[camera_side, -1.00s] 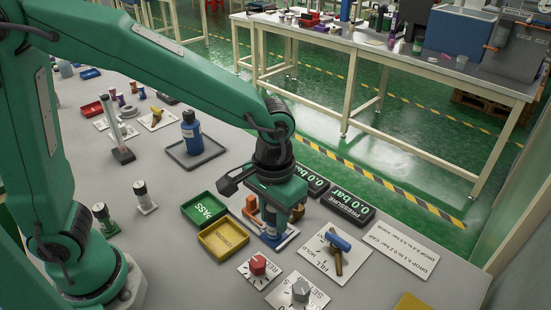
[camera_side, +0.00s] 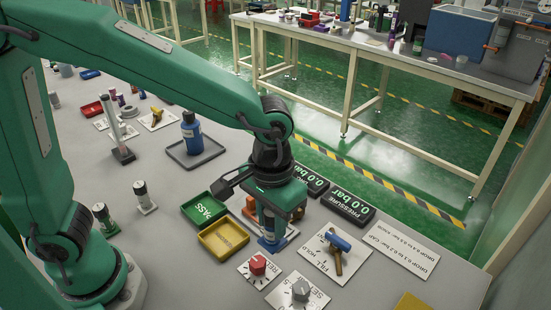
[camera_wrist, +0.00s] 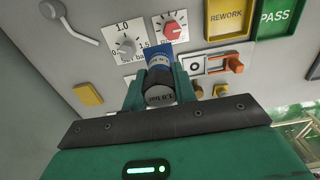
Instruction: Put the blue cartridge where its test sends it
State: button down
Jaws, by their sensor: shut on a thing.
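My gripper (camera_side: 277,212) is shut on the blue cartridge (camera_side: 270,243). The cartridge is upright in the side view, its blue foot just in front of the test stand. I cannot tell whether the foot touches the table. The green PASS tray (camera_side: 204,210) and the yellow REWORK tray (camera_side: 223,239) lie left of my gripper. Both look empty.
Two pressure displays (camera_side: 348,208) behind read 0.0 bar. A FILL/HOLD valve (camera_side: 338,247), red knob (camera_side: 258,265) and grey knob (camera_side: 300,290) stand close by. A DROP placard (camera_side: 402,249) lies right. A blue bottle (camera_side: 191,132) stands in a grey tray.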

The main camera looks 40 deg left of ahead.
jog(key=s+a+n, duration=0.3)
jog(key=a+n, duration=0.6)
jog(key=a, duration=0.6)
jog(key=shift+s+f, duration=0.15)
jog(key=shift+s, duration=0.2)
send_over(204, 211)
notch_tip(204, 211, down, 7)
jog(key=shift+f, duration=2)
jog(key=shift+f, duration=0.15)
jog(key=c, duration=1.1)
grip_release()
